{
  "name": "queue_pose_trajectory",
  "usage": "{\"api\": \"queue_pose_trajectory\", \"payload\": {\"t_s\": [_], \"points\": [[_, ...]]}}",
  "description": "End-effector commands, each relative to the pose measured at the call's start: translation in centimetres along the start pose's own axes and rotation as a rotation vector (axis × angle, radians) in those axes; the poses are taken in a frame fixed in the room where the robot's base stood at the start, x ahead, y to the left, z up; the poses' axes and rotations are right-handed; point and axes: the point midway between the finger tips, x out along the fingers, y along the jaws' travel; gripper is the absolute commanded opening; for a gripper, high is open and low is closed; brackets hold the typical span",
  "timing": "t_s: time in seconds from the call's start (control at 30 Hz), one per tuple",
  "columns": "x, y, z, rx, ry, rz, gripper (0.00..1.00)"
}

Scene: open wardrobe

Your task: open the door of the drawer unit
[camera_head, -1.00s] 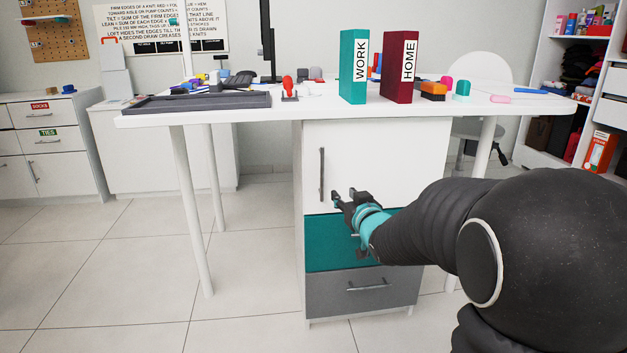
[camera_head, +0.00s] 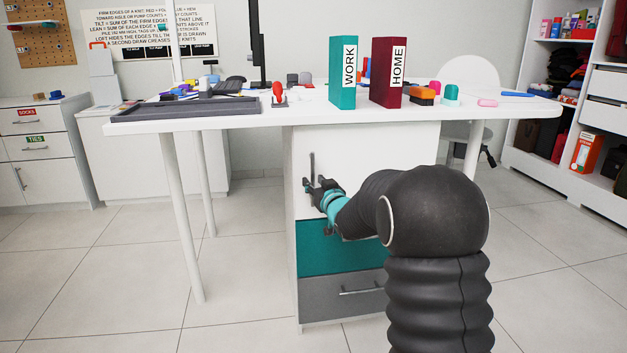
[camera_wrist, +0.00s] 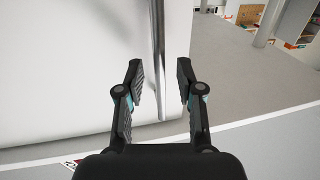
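The drawer unit stands under the white desk, with a white door (camera_head: 365,160) at the top, a teal drawer (camera_head: 335,248) below it and a grey drawer (camera_head: 350,293) at the bottom. The door looks closed. Its upright metal handle (camera_head: 312,170) is near the door's left edge. My gripper (camera_head: 314,186) is at the lower part of this handle. In the wrist view my gripper (camera_wrist: 160,75) is open, its two fingers apart.
The white desk (camera_head: 240,118) overhangs the unit. On it stand a teal WORK binder (camera_head: 342,85), a dark red HOME binder (camera_head: 385,85) and a grey tray (camera_head: 185,108). A desk leg (camera_head: 182,215) stands left of the unit, with clear floor (camera_head: 245,230) between.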

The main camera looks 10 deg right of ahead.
Motion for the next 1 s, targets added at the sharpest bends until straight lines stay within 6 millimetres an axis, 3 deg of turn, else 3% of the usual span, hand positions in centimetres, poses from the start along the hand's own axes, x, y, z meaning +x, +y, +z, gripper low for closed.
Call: {"api": "queue_pose_trajectory", "payload": {"t_s": [0.2,0.53,0.67,0.7,1.0], "points": [[1.8,0.0,0.0,0.001,0.0,0.0,0.37],[2.1,0.0,0.0,0.001,0.0,0.001,0.37],[2.0,0.0,0.0,0.0,0.0,0.001,0.04],[2.0,0.0,0.0,0.0,0.0,0.001,0.0],[1.9,0.1,0.0,0.0,0.0,-0.002,0.0]]}}
